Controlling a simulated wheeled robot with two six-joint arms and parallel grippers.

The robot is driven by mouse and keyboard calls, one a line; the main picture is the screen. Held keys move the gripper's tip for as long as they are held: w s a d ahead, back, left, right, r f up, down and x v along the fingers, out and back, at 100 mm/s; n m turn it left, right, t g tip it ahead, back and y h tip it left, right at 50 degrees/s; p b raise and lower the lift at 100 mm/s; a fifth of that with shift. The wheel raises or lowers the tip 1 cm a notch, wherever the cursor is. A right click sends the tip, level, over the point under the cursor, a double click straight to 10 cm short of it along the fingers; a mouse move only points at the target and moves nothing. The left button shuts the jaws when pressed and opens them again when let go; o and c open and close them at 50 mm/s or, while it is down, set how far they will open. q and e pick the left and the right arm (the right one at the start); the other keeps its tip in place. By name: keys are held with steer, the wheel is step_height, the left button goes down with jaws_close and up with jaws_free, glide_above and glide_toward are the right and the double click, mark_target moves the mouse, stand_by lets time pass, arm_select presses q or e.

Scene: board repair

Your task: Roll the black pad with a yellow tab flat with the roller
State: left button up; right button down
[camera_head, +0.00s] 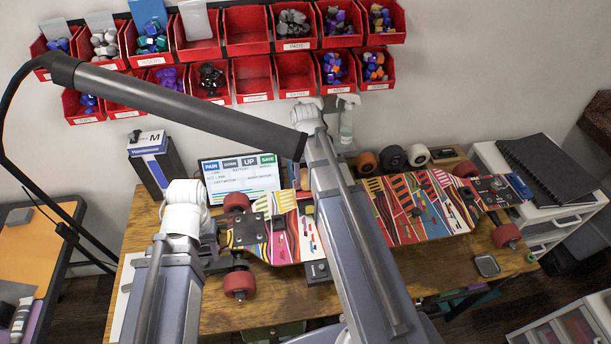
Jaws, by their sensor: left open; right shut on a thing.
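A skateboard with a bright striped deck (415,215) and red wheels lies across the wooden table. My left arm reaches to its left end. A grey part that looks like my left gripper (211,242) is beside the truck there; it is open, its fingers mostly hidden. My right arm crosses in front of the board's middle and covers part of the deck. My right gripper is hidden behind that arm. A small dark box (318,271) shows at the board's front edge beside the arm. I cannot make out the roller or single out the black pad with a yellow tab.
Red bins (248,42) hang on the back wall. A black lamp bar (190,105) crosses at upper left. A tablet (241,178), a blue-and-white box (155,165) and loose wheels (392,157) stand behind the board. The wooden table (430,275) has bare room at front right.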

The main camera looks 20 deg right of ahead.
mark_target(307, 183)
steer(key=shift+f+b, duration=0.65)
stand_by(0.4)
steer(key=shift+s+a, duration=0.1)
steer(key=shift+s, duration=0.05)
steer(key=shift+s+a+r, duration=0.1)
steer(key=shift+s+a, duration=0.05)
steer(key=shift+s, duration=0.4)
steer(key=shift+s+a+r, duration=0.1)
steer(key=shift+s, duration=0.45)
steer(key=shift+s+f, duration=0.1)
steer(key=shift+s+a+f, duration=0.1)
steer(key=shift+s+a, duration=0.1)
steer(key=shift+s, duration=0.4)
steer(key=shift+s+a, duration=0.15)
steer(key=shift+s, duration=0.4)
steer(key=shift+w, duration=0.1)
